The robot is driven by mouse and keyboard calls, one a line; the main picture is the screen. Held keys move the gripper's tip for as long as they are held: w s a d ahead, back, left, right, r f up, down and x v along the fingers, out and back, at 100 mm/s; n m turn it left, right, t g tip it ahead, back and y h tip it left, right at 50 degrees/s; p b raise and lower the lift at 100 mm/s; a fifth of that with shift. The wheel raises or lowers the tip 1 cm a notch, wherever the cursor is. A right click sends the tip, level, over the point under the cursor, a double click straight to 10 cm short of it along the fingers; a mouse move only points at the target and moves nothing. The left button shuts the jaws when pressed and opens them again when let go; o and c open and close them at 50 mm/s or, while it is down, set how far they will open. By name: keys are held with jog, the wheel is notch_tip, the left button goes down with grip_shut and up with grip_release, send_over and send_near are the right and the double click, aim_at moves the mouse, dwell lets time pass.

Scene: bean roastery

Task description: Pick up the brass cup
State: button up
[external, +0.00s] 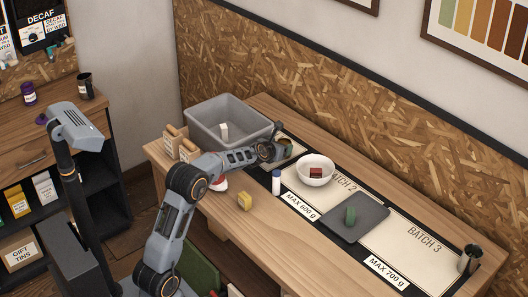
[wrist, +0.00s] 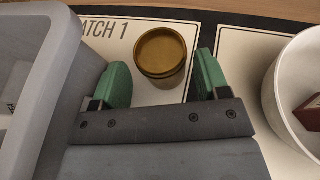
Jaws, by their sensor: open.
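The brass cup (wrist: 161,51) is a round, gold-coloured vessel on the Batch 1 mat (wrist: 112,35) in the wrist view. In the external view the cup (external: 285,150) is mostly hidden behind my gripper (external: 273,148). My gripper (wrist: 160,82) has green fingers and is open. The cup stands beyond the gap between the fingertips, nearer the right finger. It appears apart from both fingers. Nothing is held.
A grey bin (external: 205,118) stands close on the left of my gripper, its wall (wrist: 60,75) beside the left finger. A white bowl (external: 314,180) holding a reddish-brown block stands on the right. A grey slab (external: 365,228) bears a green object.

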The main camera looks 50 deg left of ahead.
aim_at(287, 143)
jog(key=shift+p+x, duration=0.5)
jog(key=shift+x, duration=1.2)
jog(key=c, duration=0.7)
